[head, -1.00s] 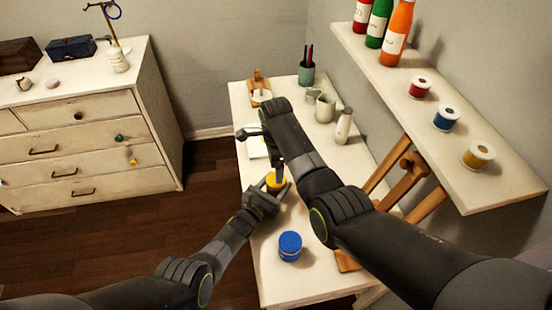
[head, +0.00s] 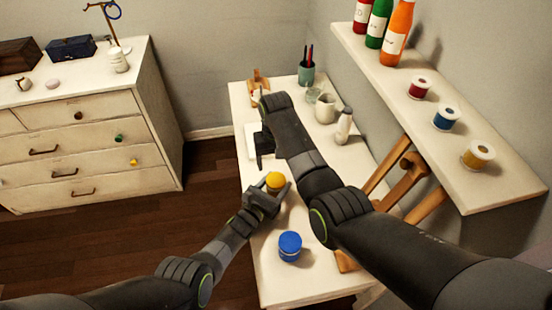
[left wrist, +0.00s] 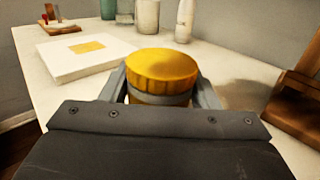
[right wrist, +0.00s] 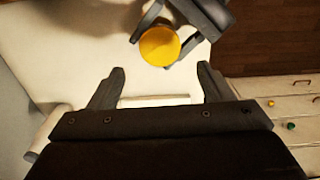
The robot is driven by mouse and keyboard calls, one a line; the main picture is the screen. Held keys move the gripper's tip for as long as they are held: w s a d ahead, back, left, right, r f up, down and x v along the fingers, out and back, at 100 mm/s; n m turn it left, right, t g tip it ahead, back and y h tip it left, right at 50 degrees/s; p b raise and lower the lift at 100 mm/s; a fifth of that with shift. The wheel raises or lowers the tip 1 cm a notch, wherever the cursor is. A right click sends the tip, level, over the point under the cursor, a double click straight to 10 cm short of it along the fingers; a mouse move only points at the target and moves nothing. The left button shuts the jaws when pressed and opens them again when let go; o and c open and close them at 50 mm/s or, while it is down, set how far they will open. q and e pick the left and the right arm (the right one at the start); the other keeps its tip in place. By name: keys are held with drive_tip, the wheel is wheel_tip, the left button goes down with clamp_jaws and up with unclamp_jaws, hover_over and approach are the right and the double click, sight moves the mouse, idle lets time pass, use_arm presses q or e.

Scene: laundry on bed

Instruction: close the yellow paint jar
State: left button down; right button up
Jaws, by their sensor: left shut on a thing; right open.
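The yellow paint jar (head: 274,181) stands upright on the white table, its yellow lid (left wrist: 162,68) on top. The lid looks about level, with a grey band of the jar below it; whether it is fully seated I cannot tell. My left gripper (head: 272,192) is shut around the jar's body from the near side, a finger on each side. My right gripper (head: 264,150) is open and empty, raised beyond the jar. In the right wrist view the lid (right wrist: 160,46) shows past the open fingers, apart from them.
A blue-lidded jar (head: 290,245) stands nearer on the table. A flat white box (left wrist: 75,56) with a yellow patch, a white bottle (head: 344,126), a jug (head: 325,110) and a pen cup (head: 306,73) stand farther back. A shelf (head: 430,125) hangs at right.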

sight(276, 180)
drive_tip(key=n, duration=0.4)
drive_tip(key=shift+r, duration=0.2)
drive_tip(key=shift+f, duration=0.1)
drive_tip(key=shift+f, duration=3.9)
drive_tip(key=c, duration=1)
drive_tip(key=shift+c, duration=0.2)
